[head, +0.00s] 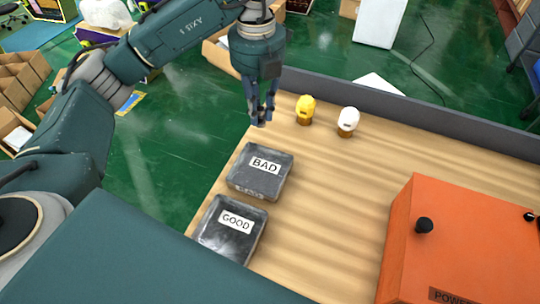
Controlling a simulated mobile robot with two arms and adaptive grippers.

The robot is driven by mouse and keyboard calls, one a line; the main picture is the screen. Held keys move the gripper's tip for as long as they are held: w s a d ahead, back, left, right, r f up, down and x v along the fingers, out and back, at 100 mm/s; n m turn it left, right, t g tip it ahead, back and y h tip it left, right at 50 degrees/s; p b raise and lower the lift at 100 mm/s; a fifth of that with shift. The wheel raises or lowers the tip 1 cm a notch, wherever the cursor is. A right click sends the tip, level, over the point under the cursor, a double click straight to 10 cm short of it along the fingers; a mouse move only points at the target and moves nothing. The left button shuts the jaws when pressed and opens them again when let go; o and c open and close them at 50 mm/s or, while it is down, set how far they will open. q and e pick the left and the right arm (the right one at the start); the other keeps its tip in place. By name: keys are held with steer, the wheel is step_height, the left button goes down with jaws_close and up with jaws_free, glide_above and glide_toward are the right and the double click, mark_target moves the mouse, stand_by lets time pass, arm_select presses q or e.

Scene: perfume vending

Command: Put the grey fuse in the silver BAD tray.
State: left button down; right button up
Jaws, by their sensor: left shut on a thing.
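My left gripper (262,112) hangs fingers down above the table's far left corner, beyond the silver BAD tray (260,183). It is shut on a small greyish thing, which I take for the grey fuse; the fingers hide most of it. The BAD tray lies on the wooden table near its left edge, with a white label reading BAD and nothing visible in it. My right gripper is not in view.
The silver GOOD tray (226,246) lies just nearer than the BAD tray. A yellow fuse (305,108) and a white fuse (348,121) stand near the grey back rail (410,110). An orange power box (460,240) fills the right front. The middle of the table is clear.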

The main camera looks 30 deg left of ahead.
arm_select(q)
steer(key=f, duration=0.5)
steer(key=f+p, duration=0.1)
steer(key=f, duration=0.4)
steer(key=s+f+p, duration=0.1)
steer(key=f, duration=0.4)
steer(key=shift+s, duration=0.1)
step_height(320, 180, down, 3)
steer(key=shift+f+p, duration=0.2)
steer(key=shift+p, duration=0.35)
steer(key=shift+f, duration=0.5)
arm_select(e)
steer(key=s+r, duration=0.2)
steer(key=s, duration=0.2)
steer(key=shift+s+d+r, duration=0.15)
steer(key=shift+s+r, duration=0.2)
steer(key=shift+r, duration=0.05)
arm_select(q)
steer(key=c, duration=1.6)
jaws_free()
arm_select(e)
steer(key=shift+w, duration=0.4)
